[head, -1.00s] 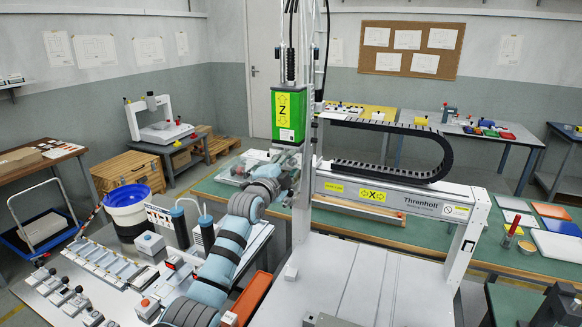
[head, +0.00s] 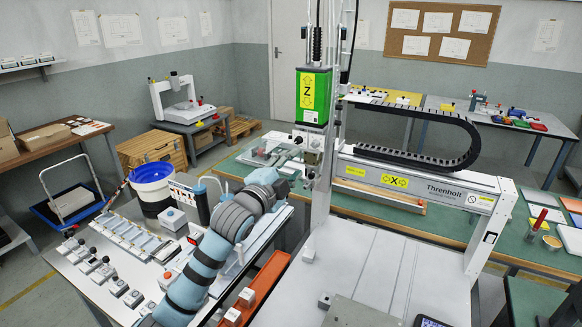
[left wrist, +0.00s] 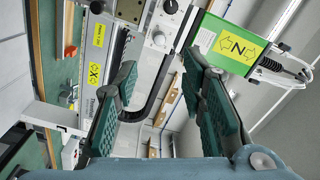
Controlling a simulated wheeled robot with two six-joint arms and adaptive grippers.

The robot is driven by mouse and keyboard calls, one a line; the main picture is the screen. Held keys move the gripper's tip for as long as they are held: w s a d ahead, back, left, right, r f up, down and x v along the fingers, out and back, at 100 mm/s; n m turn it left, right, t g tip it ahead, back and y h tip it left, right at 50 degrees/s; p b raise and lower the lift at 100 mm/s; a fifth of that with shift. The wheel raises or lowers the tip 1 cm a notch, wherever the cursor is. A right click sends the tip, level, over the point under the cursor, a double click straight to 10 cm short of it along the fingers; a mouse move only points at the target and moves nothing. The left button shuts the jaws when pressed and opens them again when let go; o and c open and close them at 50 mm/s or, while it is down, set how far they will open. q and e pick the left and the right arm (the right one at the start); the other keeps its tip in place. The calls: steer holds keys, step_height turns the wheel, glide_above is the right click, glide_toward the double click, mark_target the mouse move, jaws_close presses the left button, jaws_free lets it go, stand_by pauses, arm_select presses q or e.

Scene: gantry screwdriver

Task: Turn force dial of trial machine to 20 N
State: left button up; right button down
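The gantry machine has a green Z unit (head: 313,96) above a pale head plate (head: 314,142). In the left wrist view, a round silver-grey dial (left wrist: 158,39) sits on this plate, with another knob (left wrist: 168,6) near it at the top edge. I cannot read the dial's setting or tell for certain which knob is the force dial. My left gripper (head: 292,166) is just left of and below the head plate. The left wrist view shows its two green-padded fingers (left wrist: 162,88) spread wide, with nothing between them; the dial appears beyond them, apart. My right gripper is not in view.
The X rail (head: 420,182) with its black cable chain (head: 440,122) runs right of the column. A white bench (head: 75,265) with small parts and an orange-red bin (head: 262,282) lie below my left arm. The gantry's pale base plate (head: 370,262) is mostly clear.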

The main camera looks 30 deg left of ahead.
mark_target(314, 145)
arm_select(q)
steer(key=w+n, duration=0.3)
steer(key=w, duration=0.1)
steer(key=w+n+p, duration=0.1)
steer(key=w+n, duration=0.3)
steer(key=w+n+p, duration=0.1)
steer(key=w+n, duration=0.3)
steer(key=shift+a, duration=0.25)
steer(key=shift+r, duration=0.1)
jaws_close()
